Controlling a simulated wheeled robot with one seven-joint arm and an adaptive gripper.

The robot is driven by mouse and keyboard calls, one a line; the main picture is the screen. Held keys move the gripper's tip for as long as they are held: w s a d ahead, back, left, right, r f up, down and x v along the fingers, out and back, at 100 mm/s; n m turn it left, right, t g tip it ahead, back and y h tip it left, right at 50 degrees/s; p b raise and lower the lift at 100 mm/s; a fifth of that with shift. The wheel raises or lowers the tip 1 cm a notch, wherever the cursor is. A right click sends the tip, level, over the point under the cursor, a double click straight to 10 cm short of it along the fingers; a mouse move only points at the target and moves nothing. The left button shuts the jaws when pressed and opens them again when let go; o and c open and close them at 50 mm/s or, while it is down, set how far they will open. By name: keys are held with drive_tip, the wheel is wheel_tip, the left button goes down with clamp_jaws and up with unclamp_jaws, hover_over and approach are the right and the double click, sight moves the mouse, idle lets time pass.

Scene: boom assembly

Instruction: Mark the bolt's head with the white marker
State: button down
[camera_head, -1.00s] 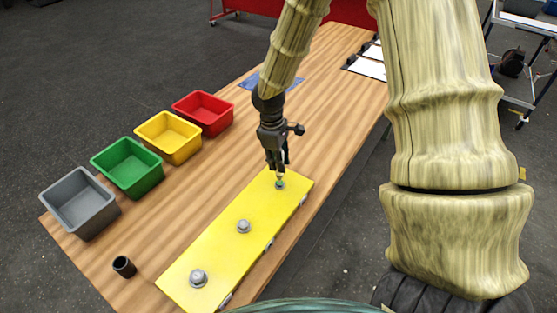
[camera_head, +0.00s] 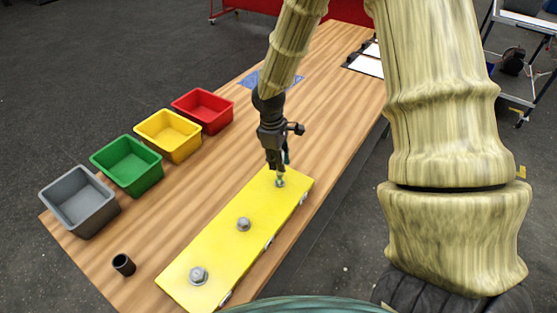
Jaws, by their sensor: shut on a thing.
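A yellow plate (camera_head: 222,245) lies on the wooden table with three bolts in a row. The near bolt (camera_head: 198,275) and the middle bolt (camera_head: 243,224) stand uncovered. The far bolt (camera_head: 280,183) is right under my gripper (camera_head: 278,168). My gripper points down and is shut on a slim thing, likely the white marker, mostly hidden by the fingers. A small pale tip shows just above the far bolt's head. I cannot tell whether the tip touches the head.
Grey (camera_head: 79,205), green (camera_head: 127,168), yellow (camera_head: 168,139) and red (camera_head: 203,114) bins line the table's left edge. A small black cup (camera_head: 123,264) stands at the near left. A blue sheet (camera_head: 250,82) and white papers (camera_head: 366,66) lie farther back. The table between bins and plate is clear.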

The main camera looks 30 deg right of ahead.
drive_tip(key=shift+r, duration=0.2)
drive_tip(key=shift+r+p, duration=2.75)
drive_tip(key=shift+r, duration=0.1)
